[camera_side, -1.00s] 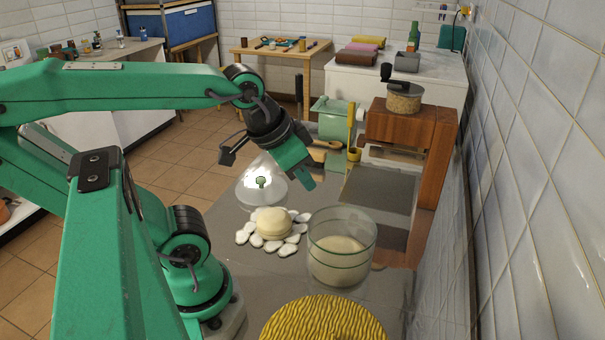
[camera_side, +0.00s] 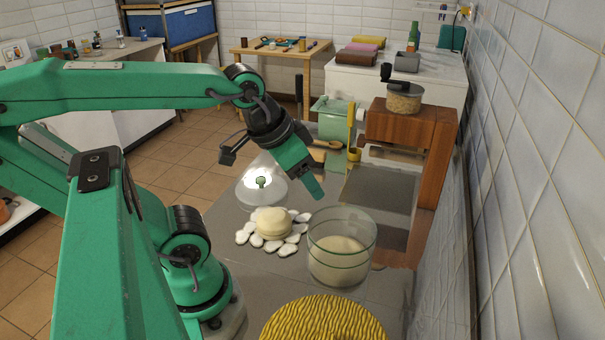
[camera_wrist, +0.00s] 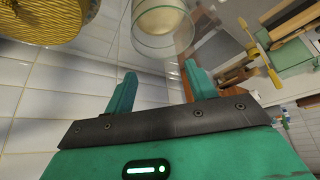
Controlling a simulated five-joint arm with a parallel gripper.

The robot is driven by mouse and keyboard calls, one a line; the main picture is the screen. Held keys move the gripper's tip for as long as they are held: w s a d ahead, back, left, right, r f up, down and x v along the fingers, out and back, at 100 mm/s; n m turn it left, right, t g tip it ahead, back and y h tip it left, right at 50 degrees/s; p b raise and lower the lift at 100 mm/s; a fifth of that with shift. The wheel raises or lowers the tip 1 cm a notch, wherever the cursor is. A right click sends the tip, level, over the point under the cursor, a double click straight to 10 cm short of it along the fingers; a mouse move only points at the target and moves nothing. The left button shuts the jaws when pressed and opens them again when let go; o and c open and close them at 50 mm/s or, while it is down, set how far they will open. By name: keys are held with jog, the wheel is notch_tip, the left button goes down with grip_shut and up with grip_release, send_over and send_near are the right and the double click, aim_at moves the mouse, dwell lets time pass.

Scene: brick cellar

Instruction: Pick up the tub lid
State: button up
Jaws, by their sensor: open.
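The tub lid (camera_side: 262,188), clear with a small green knob, rests on the grey worktop behind a pale round of dough. My gripper (camera_side: 309,189) is just to the right of the lid and above the worktop; I cannot tell its exact height. In the wrist view, my gripper (camera_wrist: 160,88) has its two green fingers spread with nothing between them. The lid is not clearly visible in that view. A glass tub (camera_side: 341,233) with pale dough inside stands nearer the side camera, and it also shows beyond the fingers in the wrist view (camera_wrist: 165,42).
Dough (camera_side: 273,222) sits on white pebbles (camera_side: 288,249) between lid and camera. A yellow woven basket (camera_side: 325,322) is at the front. A green box (camera_side: 333,113), wooden spoon (camera_side: 326,144) and wooden stand (camera_side: 424,130) are behind. A tiled wall (camera_side: 535,170) bounds the right.

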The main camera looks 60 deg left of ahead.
jog(key=n+g, duration=0.5)
jog(key=n, duration=0.6)
send_near(261, 179)
jog(key=shift+w+d+f, duration=0.15)
jog(key=shift+w+d, duration=0.1)
jog(key=shift+w, duration=0.1)
jog(key=shift+s+a+f+g, duration=0.25)
jog(key=shift+a+f+g, duration=0.05)
jog(key=shift+a, duration=0.05)
jog(key=shift+f, duration=1.3)
jog(key=shift+f, duration=0.1)
jog(key=shift+w+f, duration=0.1)
jog(key=shift+f, duration=2.4)
